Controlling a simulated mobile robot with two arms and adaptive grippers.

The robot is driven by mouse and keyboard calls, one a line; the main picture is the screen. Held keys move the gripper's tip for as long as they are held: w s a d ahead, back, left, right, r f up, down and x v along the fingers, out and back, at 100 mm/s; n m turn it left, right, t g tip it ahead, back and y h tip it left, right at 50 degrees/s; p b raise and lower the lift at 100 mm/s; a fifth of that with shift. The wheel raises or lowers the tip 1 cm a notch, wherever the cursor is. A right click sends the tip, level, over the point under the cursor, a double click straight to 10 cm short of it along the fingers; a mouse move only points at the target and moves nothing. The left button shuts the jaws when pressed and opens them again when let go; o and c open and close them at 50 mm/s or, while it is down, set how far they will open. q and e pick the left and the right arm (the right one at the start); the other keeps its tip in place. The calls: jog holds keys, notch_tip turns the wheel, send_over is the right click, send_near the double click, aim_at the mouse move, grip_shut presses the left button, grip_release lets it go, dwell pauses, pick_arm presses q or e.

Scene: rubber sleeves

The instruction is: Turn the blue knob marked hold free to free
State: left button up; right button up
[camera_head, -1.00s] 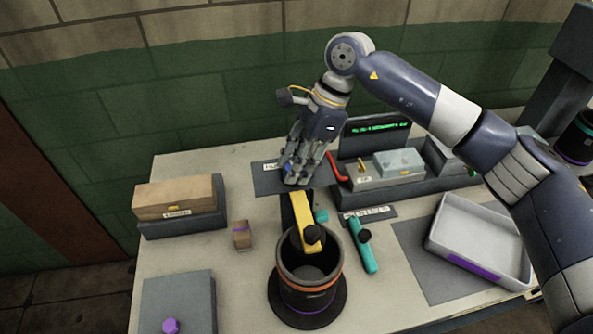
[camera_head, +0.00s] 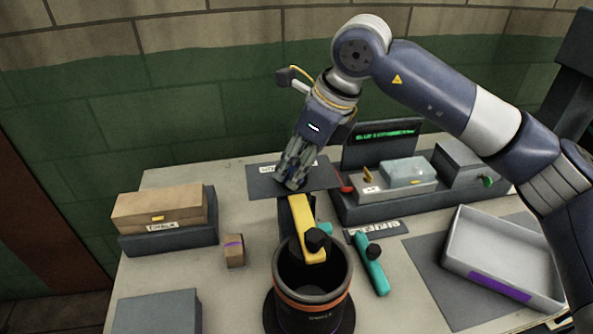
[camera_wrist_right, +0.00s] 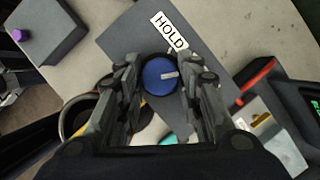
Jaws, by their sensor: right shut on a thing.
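The blue knob (camera_wrist_right: 158,77) shows in the right wrist view, with a pale pointer mark reaching to the right of its middle. It sits on a dark grey plate (camera_wrist_right: 117,38) with a white HOLD label (camera_wrist_right: 169,31) beyond it. No label reading free is legible. My right gripper (camera_wrist_right: 160,82) is shut on the knob, with fingers on its left and right sides. In the head view my right gripper (camera_head: 291,183) points down at the grey plate (camera_head: 262,186), and its fingers mostly hide the knob. My left gripper is not in view.
A black pot (camera_head: 312,297) with a yellow arm (camera_head: 303,225) above it stands just in front of the plate. A teal tool (camera_head: 371,264) lies to its right. A red lever (camera_head: 345,183) and a console are close on the right. A grey tray (camera_head: 503,253) is farther right.

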dwell(0.6)
jog(key=o, duration=1)
jog(key=v, duration=1.2)
jog(key=shift+a+r, duration=0.1)
